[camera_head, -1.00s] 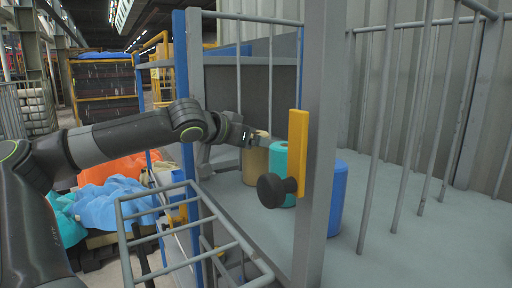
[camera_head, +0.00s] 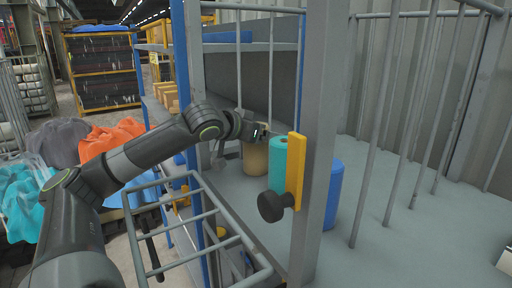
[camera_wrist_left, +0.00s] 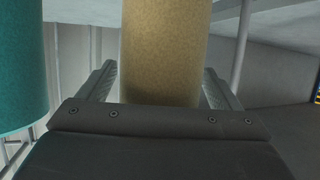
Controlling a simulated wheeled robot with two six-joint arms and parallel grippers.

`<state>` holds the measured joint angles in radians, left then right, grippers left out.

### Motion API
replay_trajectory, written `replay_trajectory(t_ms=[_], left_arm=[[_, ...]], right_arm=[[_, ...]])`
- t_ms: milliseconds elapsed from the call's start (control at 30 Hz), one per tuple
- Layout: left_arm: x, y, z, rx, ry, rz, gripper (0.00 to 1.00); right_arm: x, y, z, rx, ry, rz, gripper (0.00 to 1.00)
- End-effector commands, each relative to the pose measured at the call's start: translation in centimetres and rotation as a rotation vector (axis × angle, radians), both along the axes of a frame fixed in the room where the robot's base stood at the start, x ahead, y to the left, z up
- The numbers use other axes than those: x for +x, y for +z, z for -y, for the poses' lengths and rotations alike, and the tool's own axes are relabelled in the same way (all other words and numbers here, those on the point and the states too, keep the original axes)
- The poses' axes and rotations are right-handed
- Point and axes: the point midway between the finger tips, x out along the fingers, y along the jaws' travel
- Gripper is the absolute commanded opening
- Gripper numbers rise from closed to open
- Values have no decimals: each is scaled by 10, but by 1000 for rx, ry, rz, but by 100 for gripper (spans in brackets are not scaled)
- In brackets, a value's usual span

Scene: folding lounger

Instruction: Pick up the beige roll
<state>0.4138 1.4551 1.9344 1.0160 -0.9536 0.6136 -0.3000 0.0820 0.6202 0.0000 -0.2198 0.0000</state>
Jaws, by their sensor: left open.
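The beige roll (camera_head: 255,160) stands upright on the grey shelf, beside a teal roll (camera_head: 278,165). My left gripper (camera_head: 268,133) reaches in from the left at the upper part of the beige roll. In the left wrist view the beige roll (camera_wrist_left: 164,50) stands between the two open fingers of my left gripper (camera_wrist_left: 162,88), with a gap visible on each side. The teal roll (camera_wrist_left: 22,65) shows at the left there, outside the fingers. My right gripper is not in view.
A blue roll (camera_head: 334,194) stands behind the grey post. A yellow plate with a black knob (camera_head: 275,206) is fixed on the post. A grey ladder-like rail (camera_head: 203,215) is in front. Grey vertical bars (camera_head: 415,120) stand at the right.

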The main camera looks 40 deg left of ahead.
Motion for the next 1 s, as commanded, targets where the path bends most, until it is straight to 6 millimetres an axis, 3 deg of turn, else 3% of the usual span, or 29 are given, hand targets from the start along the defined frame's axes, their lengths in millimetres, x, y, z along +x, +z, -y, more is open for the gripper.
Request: replay_trajectory(t_ms=[133, 533, 833, 1000], left_arm=[[0, 0, 0, 0, 0, 0, 84], [0, 0, 0, 0, 0, -1, 32], [0, 2, 0, 0, 0, 1, 31], [0, 13, 0, 0, 1, 3, 31]], right_arm=[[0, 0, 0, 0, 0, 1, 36], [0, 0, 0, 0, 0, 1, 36], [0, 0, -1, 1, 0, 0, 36], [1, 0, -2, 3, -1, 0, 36]])
